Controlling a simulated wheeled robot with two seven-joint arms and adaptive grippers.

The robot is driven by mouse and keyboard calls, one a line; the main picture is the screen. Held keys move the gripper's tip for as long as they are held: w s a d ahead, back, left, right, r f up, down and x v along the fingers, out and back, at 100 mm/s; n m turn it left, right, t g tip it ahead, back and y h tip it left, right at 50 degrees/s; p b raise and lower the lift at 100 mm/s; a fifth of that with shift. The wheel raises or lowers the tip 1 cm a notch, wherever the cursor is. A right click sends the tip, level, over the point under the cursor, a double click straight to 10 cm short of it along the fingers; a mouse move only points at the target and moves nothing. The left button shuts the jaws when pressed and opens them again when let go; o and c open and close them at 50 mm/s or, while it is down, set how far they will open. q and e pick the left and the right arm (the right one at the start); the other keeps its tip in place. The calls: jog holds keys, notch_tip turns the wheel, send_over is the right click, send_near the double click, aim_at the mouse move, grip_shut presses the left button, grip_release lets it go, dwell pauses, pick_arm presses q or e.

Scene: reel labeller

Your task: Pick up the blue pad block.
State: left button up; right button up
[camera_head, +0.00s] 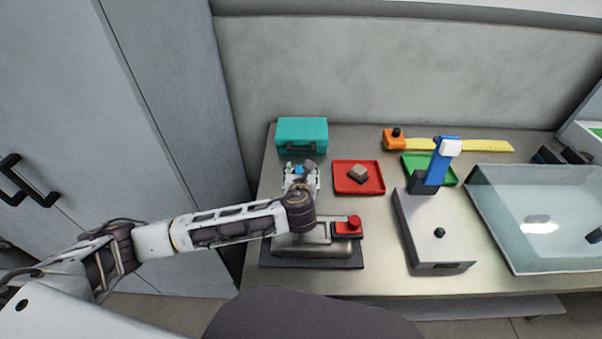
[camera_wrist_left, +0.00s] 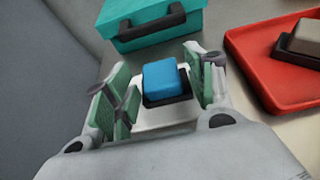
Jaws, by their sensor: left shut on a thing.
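The blue pad block (camera_wrist_left: 162,78) has a dark base and sits between the two green-lined fingers of my left gripper (camera_wrist_left: 160,90) in the left wrist view. The gripper is shut on it. In the head view my left gripper (camera_head: 301,176) is just in front of the teal case, and only a bit of blue shows there. A pale surface shows below the block; I cannot tell whether the block touches it. My right gripper is not in view.
A teal case (camera_head: 302,131) stands behind the gripper. A red tray (camera_head: 345,188) with a grey-brown block (camera_head: 358,173) lies to its right. A red-knobbed metal device (camera_head: 315,253) is in front. A blue-armed device (camera_head: 440,245) and clear basin (camera_head: 535,245) stand farther right.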

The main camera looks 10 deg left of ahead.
pick_arm(q)
notch_tip(320, 180, up, 9)
jog(key=shift+p, duration=0.55)
jog(key=shift+r, duration=0.5)
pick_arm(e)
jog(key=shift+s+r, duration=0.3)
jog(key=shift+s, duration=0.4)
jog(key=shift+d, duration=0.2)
